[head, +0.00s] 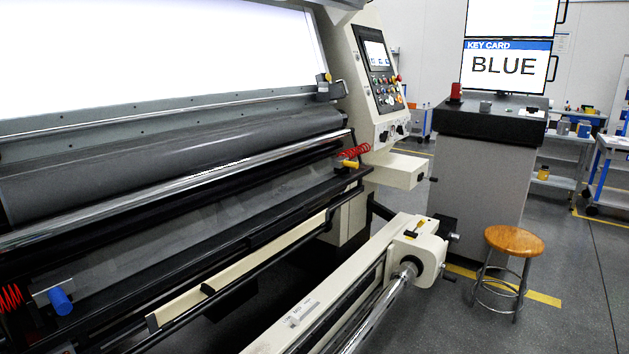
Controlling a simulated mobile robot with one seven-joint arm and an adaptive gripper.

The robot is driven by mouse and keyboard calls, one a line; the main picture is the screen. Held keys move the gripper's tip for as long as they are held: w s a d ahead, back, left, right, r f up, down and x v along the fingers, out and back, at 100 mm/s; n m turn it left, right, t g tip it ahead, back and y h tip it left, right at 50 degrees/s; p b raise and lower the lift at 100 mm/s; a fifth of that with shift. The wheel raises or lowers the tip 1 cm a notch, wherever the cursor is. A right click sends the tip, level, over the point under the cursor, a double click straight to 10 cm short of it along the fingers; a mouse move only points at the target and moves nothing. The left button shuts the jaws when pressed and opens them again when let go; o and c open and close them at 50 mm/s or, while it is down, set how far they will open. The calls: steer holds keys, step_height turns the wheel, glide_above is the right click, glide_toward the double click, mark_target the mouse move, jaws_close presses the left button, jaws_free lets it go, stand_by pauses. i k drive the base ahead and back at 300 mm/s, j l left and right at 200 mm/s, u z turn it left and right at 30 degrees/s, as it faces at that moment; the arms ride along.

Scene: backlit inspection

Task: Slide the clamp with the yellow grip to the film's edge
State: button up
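A clamp with a yellow grip (349,163) sits near the right end of the long rail on the machine, beside a red coiled cord (354,151). A clamp with a blue grip (60,301) sits near the left end of the same machine, at the picture's lower left. Dark grey, glossy film (180,150) appears to run over the wide roller and below the chrome bar. Its exact right edge is hard to make out near the yellow grip. My gripper is not in view.
A bright backlit panel (150,55) stands above. A control panel (378,75) rises at right. A cream beam with a shaft (385,300) juts out in front. A stool (513,242) and a cabinet (480,170) with a sign reading "KEY CARD BLUE" (503,66) stand farther right.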

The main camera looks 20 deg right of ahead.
mark_target(339, 162)
steer(key=i+l+z, duration=0.3)
steer(key=i+l, duration=0.65)
steer(key=l, duration=0.2)
steer(key=i+l+z, duration=0.3)
steer(key=i+l, duration=0.65)
steer(key=i, duration=0.1)
